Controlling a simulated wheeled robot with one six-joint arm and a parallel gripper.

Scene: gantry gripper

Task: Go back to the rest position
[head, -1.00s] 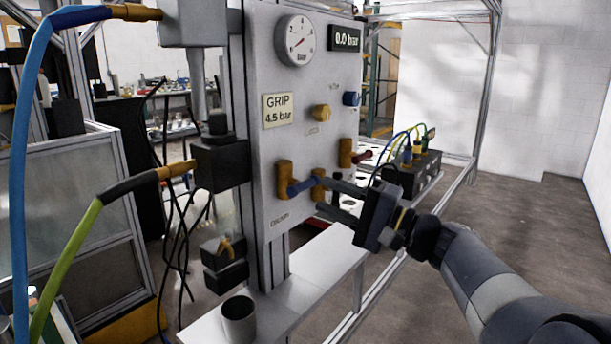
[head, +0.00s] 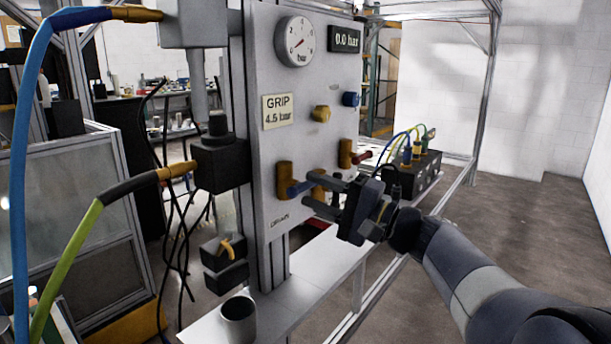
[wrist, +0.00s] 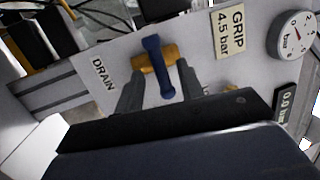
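My gripper (head: 316,190) is in front of the grey valve panel (head: 262,55), close to the drain valve's blue lever (head: 298,188). In the wrist view, its two fingers (wrist: 159,88) are apart, one on each side of the blue lever (wrist: 156,60), with gaps beside it. The lever sits on a brass valve body (wrist: 140,64) near the DRAIN label (wrist: 103,73). The gripper is open and holds nothing that I can see. In the head view, the fingers partly cover a second brass valve behind them.
The panel also has a round gauge (head: 294,41), a 0.0 bar display (head: 344,38), a GRIP 4.5 bar label (head: 278,111) and a red-handled valve (head: 346,152). A dark cup (head: 238,318) stands on the bench. Open floor (head: 530,240) lies to the right.

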